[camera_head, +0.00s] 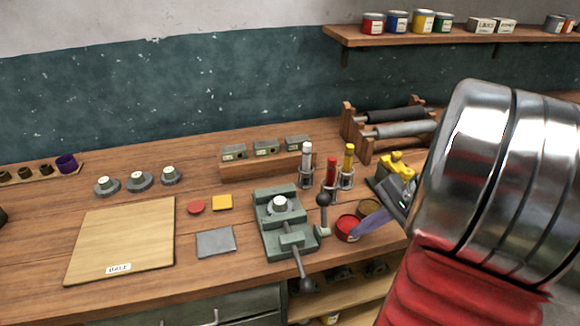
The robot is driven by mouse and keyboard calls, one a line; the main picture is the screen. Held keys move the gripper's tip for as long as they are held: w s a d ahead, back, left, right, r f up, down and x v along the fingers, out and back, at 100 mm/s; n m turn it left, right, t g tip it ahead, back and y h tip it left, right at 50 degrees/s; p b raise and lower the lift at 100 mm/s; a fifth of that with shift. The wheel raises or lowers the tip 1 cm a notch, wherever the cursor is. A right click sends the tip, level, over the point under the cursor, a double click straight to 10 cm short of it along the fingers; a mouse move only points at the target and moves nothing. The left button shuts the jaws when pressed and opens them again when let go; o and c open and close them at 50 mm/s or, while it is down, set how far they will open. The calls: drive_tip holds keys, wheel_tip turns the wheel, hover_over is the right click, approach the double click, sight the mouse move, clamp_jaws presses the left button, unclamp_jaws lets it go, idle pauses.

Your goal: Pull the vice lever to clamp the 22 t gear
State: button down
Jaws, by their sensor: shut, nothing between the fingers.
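A green-grey vice (268,236) stands on the bench right of centre. A small grey gear with a pale hub (280,203) sits at its jaws; I cannot read its tooth count or tell how tightly it is held. A lever with a dark ball knob (323,199) stands roughly upright at the vice's right side. A bar handle (301,263) with a dark end slants down from the vice's front, past the bench edge.
Three grey gears (139,181) stand at the left, behind a wooden board (125,238). A grey pad (215,242) lies left of the vice.

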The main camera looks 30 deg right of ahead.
sight(323, 214)
drive_tip(key=w+d+r+m+t+y, duration=0.1)
drive_tip(key=w+d+r+t+y, duration=0.1)
drive_tip(key=w+d+r+t, duration=0.2)
drive_tip(key=shift+d+r+m+t, duration=0.4)
drive_tip(key=shift+d+r+t, duration=0.3)
drive_tip(key=shift+d+r, duration=0.35)
drive_tip(key=shift+w+f, duration=0.1)
drive_tip(key=shift+f, duration=0.05)
drive_tip(key=w+a+f, duration=0.2)
drive_tip(key=w+a, duration=0.3)
drive_tip(key=a, duration=0.2)
drive_tip(key=shift+a, duration=0.25)
drive_tip(key=shift+f, duration=0.15)
